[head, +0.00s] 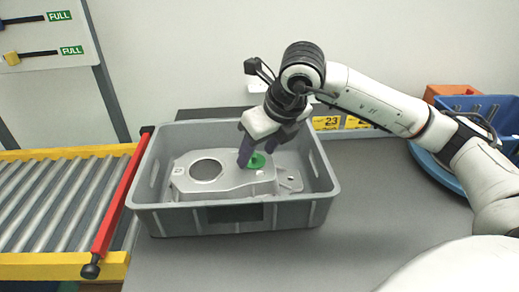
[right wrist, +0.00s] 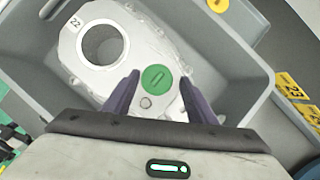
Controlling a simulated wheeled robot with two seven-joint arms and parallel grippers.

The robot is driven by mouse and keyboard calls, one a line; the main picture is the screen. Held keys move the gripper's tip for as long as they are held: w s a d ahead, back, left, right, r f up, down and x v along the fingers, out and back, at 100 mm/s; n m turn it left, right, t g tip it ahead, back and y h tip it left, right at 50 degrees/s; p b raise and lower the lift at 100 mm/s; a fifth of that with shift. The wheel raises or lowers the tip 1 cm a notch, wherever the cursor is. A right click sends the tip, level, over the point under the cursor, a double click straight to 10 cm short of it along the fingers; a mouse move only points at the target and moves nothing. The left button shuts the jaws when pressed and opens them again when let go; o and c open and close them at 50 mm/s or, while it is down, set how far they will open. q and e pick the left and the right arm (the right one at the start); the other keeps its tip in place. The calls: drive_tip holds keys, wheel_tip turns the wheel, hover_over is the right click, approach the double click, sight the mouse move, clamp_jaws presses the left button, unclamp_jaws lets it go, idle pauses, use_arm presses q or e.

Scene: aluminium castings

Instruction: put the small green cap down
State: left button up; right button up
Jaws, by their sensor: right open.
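The small green cap (head: 257,160) sits on the aluminium casting (head: 225,184) inside the grey crate (head: 200,219). In the right wrist view the cap (right wrist: 157,79) is round with a raised bar, and it lies flat on the casting (right wrist: 134,40) between my finger tips. My right gripper (head: 255,157) is open around the cap, with a gap on either side in the wrist view (right wrist: 158,85). One finger hides part of the cap in the head view. My left gripper is not in view.
A roller conveyor (head: 70,200) with a red bar (head: 118,205) stands left of the crate. Blue bins (head: 490,112) and an orange box (head: 450,91) are at the right. The grey table (head: 370,200) right of the crate is clear.

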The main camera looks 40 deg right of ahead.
drive_tip(key=shift+s+a+r+p, duration=0.1)
drive_tip(key=shift+s+a+p, duration=0.25)
drive_tip(key=shift+p, duration=0.1)
drive_tip(key=v, duration=1.1)
drive_tip(key=shift+w+d+r, duration=0.2)
drive_tip(key=shift+d+r, duration=0.1)
drive_tip(key=shift+r, duration=0.05)
